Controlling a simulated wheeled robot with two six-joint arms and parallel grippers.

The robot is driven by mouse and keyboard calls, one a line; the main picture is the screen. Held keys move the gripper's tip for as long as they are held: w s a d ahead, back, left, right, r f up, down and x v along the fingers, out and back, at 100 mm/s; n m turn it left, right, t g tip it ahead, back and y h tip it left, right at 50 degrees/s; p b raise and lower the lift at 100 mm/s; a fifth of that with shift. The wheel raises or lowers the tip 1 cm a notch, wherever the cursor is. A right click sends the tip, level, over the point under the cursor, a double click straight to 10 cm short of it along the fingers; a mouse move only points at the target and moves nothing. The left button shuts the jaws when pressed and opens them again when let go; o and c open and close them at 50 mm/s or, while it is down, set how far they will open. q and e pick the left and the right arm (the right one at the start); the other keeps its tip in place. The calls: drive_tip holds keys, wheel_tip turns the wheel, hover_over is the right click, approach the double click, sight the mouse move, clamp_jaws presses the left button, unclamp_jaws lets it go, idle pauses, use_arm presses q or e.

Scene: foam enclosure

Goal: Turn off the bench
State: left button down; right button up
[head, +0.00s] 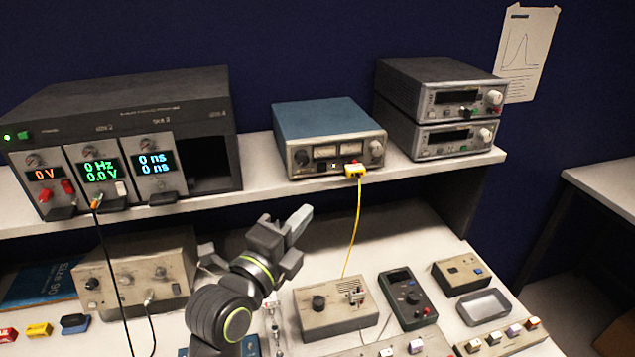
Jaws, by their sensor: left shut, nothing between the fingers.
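The bench holds instruments on a raised shelf (270,190). A dark modular rack (120,105) at the left has a lit green light and three modules with lit displays, reading 0 V, 0 Hz with 0.0 V, and 0 ns. A blue-topped unit (325,120) in the middle has two lit meters, a small lit indicator and a yellow plug (354,169) in its front. Two stacked grey instruments (440,100) at the right have dark displays. My left gripper (298,222) is shut and empty, above the lower bench top, below and in front of the blue-topped unit. My right gripper is out of view.
On the lower bench stand a beige box (135,275) with knobs, another beige box (335,305), a dark handheld meter (407,298), a small tray (484,306) and several small coloured blocks. A yellow cable (354,225) and black cables hang from the shelf.

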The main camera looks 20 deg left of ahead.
use_arm(q)
drive_tip(key=p, duration=0.4)
approach(326, 166)
drive_tip(key=w+d, duration=0.2)
drive_tip(key=d, duration=0.2)
drive_tip(key=w+a+p, duration=0.1)
drive_tip(key=w, duration=0.2)
drive_tip(key=shift+a+r+p, duration=0.1)
drive_tip(key=shift+a+p, duration=0.25)
drive_tip(key=shift+w+a+p, duration=0.3)
drive_tip(key=shift+w+a, duration=0.15)
drive_tip(key=shift+w, duration=0.05)
drive_tip(key=shift+w+a+b, duration=0.1)
drive_tip(key=shift+w+b, duration=0.05)
drive_tip(key=shift+b, duration=0.35)
drive_tip(key=shift+r+b, duration=0.3)
drive_tip(key=shift+b, duration=0.1)
drive_tip(key=shift+r, duration=0.1)
